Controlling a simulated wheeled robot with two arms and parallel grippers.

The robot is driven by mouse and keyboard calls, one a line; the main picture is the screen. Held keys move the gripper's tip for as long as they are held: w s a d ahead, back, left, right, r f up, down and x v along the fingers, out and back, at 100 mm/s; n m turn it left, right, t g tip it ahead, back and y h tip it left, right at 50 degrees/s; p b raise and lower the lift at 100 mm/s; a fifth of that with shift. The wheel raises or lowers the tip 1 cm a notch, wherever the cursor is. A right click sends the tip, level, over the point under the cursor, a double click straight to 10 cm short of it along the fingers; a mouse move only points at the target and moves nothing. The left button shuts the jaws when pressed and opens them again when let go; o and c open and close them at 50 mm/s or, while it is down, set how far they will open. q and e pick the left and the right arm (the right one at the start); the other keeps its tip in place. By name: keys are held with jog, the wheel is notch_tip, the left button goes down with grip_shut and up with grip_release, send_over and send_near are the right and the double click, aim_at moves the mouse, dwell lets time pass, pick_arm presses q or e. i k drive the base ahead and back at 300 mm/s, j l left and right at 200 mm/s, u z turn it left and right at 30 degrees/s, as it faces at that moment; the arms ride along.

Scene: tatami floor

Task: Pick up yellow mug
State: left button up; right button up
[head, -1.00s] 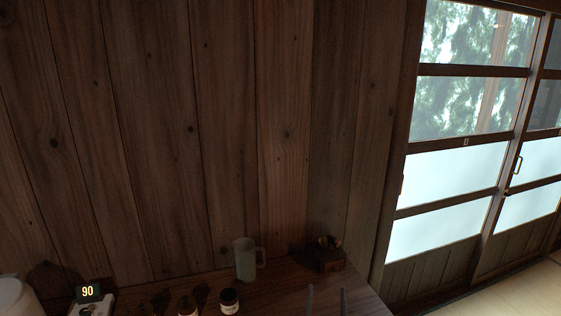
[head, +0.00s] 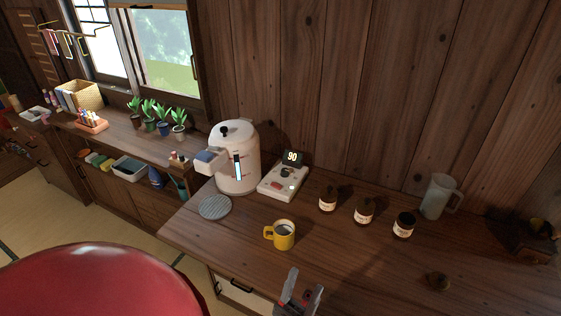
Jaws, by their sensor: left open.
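The yellow mug (head: 284,236) stands upright on the wooden counter (head: 340,262) in the head view, with its handle to the left and something dark or shadowed inside it. My left gripper (head: 302,284) is at the bottom edge of the view, below and slightly right of the mug. Its fingers are apart with nothing between them, and it does not touch the mug. My right gripper does not show.
A white water boiler (head: 236,165) and a scale reading 90 (head: 284,183) stand behind the mug. A round grey coaster (head: 215,207) lies to its left. Several jars (head: 403,226) and a clear pitcher (head: 438,196) stand to the right. A red round seat (head: 95,285) is at lower left.

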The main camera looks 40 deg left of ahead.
aim_at(283, 230)
jog(key=u, duration=1.05)
